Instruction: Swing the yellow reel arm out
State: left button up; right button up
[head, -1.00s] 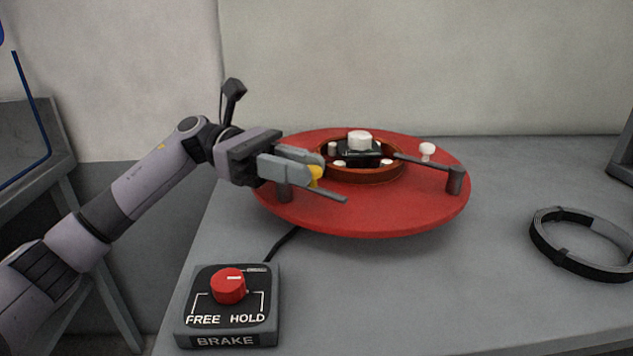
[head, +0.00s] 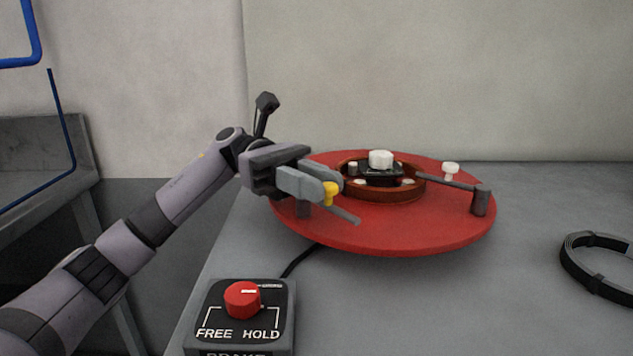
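The red reel disc (head: 400,228) lies on the grey table with a copper-brown ring (head: 385,193) at its centre. My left gripper (head: 325,186) is over the disc's left part, its fingers closed around the yellow knob (head: 330,196). The knob is partly hidden by the fingers. The yellow-knobbed reel arm is a grey bar (head: 344,214) whose free end shows below the fingertips, pointing to the front right. A dark post (head: 303,208) stands beneath the gripper. My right gripper is not in view.
A second reel arm (head: 447,182) with a white knob (head: 451,168) is at the disc's right. The brake box (head: 286,310) stands in front, its red dial (head: 242,300) marked on the HOLD side. A black ring (head: 575,268) lies right. Clear table lies between.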

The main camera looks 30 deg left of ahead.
pick_arm(q)
jog(key=o, duration=0.4)
jog(key=shift+r, duration=0.1)
jog(key=shift+a, duration=0.15)
jog(key=shift+w+a, duration=0.2)
jog(key=shift+a, duration=0.95)
jog(key=shift+w+a, duration=0.25)
jog(key=shift+a, duration=0.85)
jog(key=shift+w+a, duration=0.2)
jog(key=shift+a, duration=0.95)
